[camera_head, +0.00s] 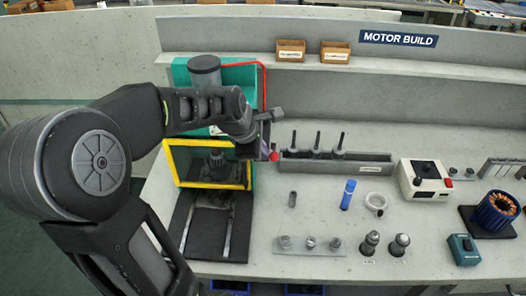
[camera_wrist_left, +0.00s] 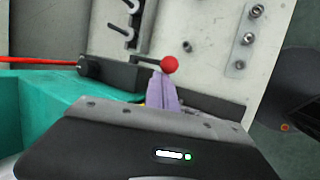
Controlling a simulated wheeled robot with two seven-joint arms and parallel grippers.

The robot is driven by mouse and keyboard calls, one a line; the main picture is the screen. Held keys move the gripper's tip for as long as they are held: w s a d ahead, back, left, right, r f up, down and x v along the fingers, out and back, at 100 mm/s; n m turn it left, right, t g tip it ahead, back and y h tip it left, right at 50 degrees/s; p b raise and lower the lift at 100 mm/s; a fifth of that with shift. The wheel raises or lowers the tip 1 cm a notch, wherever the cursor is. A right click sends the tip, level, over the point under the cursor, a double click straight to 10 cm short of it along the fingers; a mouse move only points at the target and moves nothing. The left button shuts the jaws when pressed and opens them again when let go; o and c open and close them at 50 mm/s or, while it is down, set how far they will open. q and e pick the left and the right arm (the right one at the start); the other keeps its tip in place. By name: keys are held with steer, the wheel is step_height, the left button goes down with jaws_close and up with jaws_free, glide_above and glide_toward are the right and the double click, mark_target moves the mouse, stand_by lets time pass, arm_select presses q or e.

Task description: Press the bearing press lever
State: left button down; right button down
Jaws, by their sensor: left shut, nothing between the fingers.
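The bearing press (camera_head: 182,75) is a green frame with a grey cylinder on top, a yellow-edged window and a dark base. Its lever ends in a red ball knob (camera_head: 274,156) on the press's right side. The red knob also shows in the left wrist view (camera_wrist_left: 170,64), at the end of a short dark rod. My left gripper (camera_head: 265,148) is shut and empty, with its pale purple fingertips (camera_wrist_left: 160,84) just beside the knob. I cannot tell whether they touch it. My forearm hides part of the press. My right gripper is not in view.
A grey rack (camera_head: 300,166) with upright pins stands right of the knob. A red line (camera_head: 264,82) runs along the press.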

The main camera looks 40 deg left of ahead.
arm_select(q)
steer(key=shift+r, duration=0.25)
steer(key=b+v, duration=0.1)
steer(key=v, duration=0.6)
steer(key=shift+s+r, duration=0.25)
steer(key=shift+r, duration=0.1)
stand_by(0.5)
